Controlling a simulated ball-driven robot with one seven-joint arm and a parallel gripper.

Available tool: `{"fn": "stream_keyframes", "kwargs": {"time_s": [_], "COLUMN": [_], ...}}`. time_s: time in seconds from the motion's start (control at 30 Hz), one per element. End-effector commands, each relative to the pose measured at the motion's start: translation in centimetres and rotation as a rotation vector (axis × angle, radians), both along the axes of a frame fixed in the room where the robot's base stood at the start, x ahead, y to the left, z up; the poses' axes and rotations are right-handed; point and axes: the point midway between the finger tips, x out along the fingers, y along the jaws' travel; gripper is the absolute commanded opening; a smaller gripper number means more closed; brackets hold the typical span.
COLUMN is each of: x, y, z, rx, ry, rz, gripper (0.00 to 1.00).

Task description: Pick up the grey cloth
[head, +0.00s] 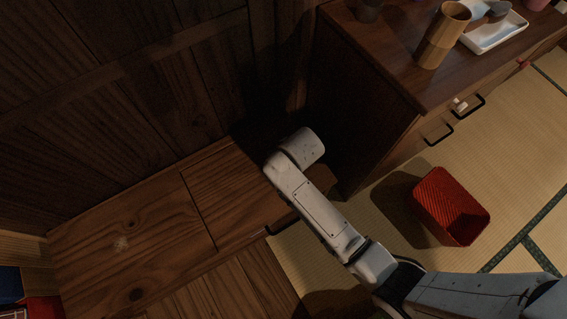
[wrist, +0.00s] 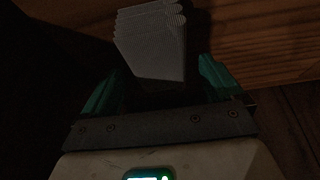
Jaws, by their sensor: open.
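The grey cloth (wrist: 152,42) shows in the wrist view as a ribbed, folded stack with several layers along its top edge. It lies ahead of my gripper (wrist: 160,70), with its near end between the two teal fingers. The fingers are open, one on each side, with dark gaps to the cloth. In the head view my arm reaches into the dark corner beside the cabinet. The cloth and my fingers are hidden there.
A dark wooden cabinet (head: 375,110) stands right of my arm, with a bamboo cup (head: 440,38) and a white tray (head: 495,34) on top. A low wooden chest (head: 130,240) lies left. A red basket (head: 450,207) stands on the tatami (head: 510,150). Wooden panels close off the back.

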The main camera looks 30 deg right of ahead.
Motion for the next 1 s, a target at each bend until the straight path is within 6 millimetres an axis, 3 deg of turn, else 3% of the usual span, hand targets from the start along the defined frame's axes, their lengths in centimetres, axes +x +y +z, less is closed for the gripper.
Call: {"fn": "stream_keyframes", "kwargs": {"time_s": [0.13,1.0], "x": [0.55,0.58], "y": [-0.04,-0.03], "z": [-1.28,-1.76], "rx": [-0.001,-0.001], "ry": [0.0,0.0], "rz": [-0.001,-0.001], "gripper": [0.94,0.94]}}
